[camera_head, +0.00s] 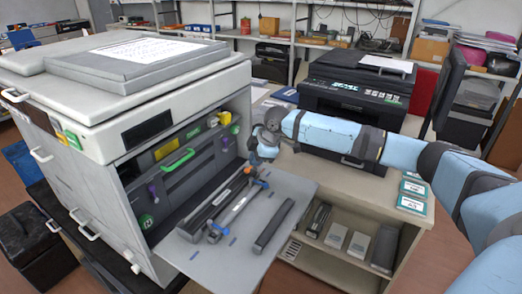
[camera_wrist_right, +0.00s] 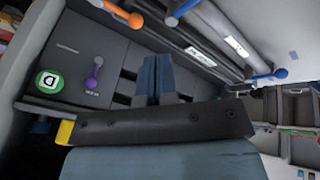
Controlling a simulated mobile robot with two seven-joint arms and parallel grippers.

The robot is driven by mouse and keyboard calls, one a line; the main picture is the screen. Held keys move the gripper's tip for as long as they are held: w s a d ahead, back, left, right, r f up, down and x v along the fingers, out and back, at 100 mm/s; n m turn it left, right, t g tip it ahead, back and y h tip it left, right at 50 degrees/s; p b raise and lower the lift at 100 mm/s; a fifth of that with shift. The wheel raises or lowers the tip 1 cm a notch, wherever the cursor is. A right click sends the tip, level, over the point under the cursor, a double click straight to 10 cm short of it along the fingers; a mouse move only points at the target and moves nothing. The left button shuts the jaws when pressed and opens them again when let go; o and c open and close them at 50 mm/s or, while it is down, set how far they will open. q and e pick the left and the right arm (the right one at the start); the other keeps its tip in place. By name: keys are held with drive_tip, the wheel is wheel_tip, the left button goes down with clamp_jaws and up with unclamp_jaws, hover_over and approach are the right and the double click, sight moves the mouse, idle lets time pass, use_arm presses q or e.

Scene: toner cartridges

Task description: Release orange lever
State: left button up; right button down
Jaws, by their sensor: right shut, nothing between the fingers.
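The orange lever (camera_wrist_right: 120,14) shows at the top left of the right wrist view, its round orange end against the dark panel of the printer. In the head view its orange end (camera_head: 248,170) is small, at the inner edge of the lowered door. My right gripper (camera_wrist_right: 155,75) has its two dark blue fingers together, with nothing between them. The fingers appear apart from the lever. In the head view the right gripper (camera_head: 254,158) is at the right side of the printer opening, partly hidden by its own wrist. My left gripper is not in view.
The large printer (camera_head: 125,90) stands open, with its door (camera_head: 215,262) lowered. A purple lever (camera_wrist_right: 95,75) and a blue lever (camera_wrist_right: 185,10) are near the orange one. Another blue knob (camera_wrist_right: 268,75) is at the right. A black printer (camera_head: 350,100) stands on the bench behind my right arm.

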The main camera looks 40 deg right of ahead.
drive_tip(key=w+f, duration=0.2)
drive_tip(key=f, duration=0.1)
drive_tip(key=w+f, duration=0.1)
drive_tip(key=shift+f, duration=0.4)
drive_tip(key=shift+w+d+f, duration=0.15)
drive_tip(key=shift+w+f, duration=0.2)
drive_tip(key=shift+w, duration=0.05)
drive_tip(key=shift+w+a+r+p, duration=0.1)
drive_tip(key=shift+a+p, duration=0.1)
drive_tip(key=shift+p, duration=0.15)
drive_tip(key=shift+m, duration=0.4)
drive_tip(key=shift+w+p, duration=0.1)
drive_tip(key=shift+p, duration=0.2)
